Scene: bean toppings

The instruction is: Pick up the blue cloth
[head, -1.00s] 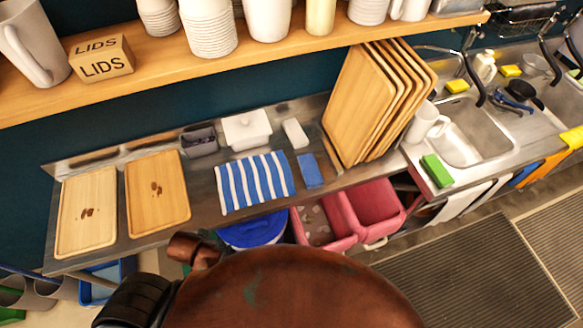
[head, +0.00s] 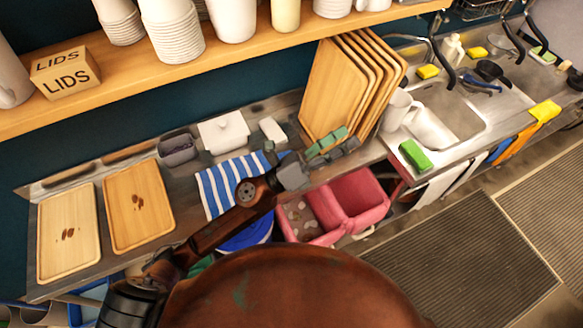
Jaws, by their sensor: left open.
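A blue-and-white striped cloth (head: 216,187) lies flat on the metal counter, its right part covered by my left arm. The smaller plain blue cloth, seen to its right earlier, is now mostly or wholly hidden behind my left gripper. My left gripper (head: 350,138) is open, its two fingers apart and pointing right toward the foot of the leaning wooden trays. I see nothing held between the fingers. Whether it touches the counter I cannot tell. My right gripper is not in view.
Two wooden trays with beans (head: 67,262) (head: 138,228) lie at left. A white lidded box (head: 223,147) and grey container (head: 179,158) stand behind the striped cloth. Leaning wooden trays (head: 333,88) and a white jug (head: 397,108) stand right. Pink bins (head: 357,188) sit below.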

